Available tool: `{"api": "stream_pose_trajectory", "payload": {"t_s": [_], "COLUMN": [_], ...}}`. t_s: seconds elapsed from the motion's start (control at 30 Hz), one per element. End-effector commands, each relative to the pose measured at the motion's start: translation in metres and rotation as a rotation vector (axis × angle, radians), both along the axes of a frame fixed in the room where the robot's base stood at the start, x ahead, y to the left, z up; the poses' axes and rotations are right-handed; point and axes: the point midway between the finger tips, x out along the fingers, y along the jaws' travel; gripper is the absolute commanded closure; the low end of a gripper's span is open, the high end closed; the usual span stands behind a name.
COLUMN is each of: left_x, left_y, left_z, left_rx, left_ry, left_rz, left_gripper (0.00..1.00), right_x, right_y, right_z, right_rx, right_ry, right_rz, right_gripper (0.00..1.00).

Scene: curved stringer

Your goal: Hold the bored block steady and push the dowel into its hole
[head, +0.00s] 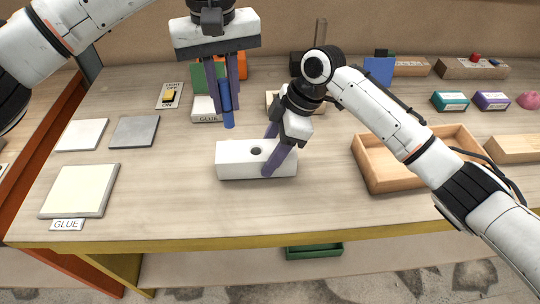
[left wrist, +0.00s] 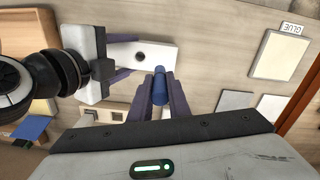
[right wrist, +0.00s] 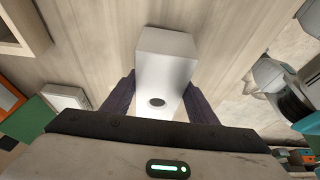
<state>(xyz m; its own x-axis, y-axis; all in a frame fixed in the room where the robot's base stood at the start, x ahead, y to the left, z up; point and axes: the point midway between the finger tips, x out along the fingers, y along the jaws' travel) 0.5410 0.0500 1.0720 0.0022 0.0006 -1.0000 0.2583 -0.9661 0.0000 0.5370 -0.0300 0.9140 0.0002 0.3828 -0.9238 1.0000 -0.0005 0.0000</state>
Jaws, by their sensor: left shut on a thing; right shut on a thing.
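The bored block (head: 235,160) is white and lies on the table, with a dark round hole in its top face. It also shows in the left wrist view (left wrist: 155,52) and in the right wrist view (right wrist: 165,62). My right gripper (head: 270,155) is shut on the block, a finger on each side near its right end. My left gripper (head: 226,105) is shut on the blue dowel (head: 228,118) and holds it upright, behind and left of the block. The dowel is apart from the block and its hole. It also shows in the left wrist view (left wrist: 159,88).
A wooden tray (head: 372,178) stands at the right. A switch (head: 169,96) and several small boxes stand further back. The table in front of the block is clear.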

Motion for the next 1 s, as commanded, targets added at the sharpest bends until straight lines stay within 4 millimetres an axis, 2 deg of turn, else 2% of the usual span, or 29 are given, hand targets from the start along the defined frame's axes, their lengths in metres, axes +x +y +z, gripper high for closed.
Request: {"api": "stream_pose_trajectory", "payload": {"t_s": [1.0], "left_x": [0.0000], "left_y": [0.0000], "left_z": [0.0002], "left_rx": [0.000], "left_ry": [0.000], "left_rz": [0.000], "left_gripper": [1.00], "right_x": [0.0041], "right_y": [0.0005], "right_z": [-0.0069], "right_rx": [0.002], "right_ry": [-0.001], "right_rz": [0.001], "right_gripper": [0.79]}}
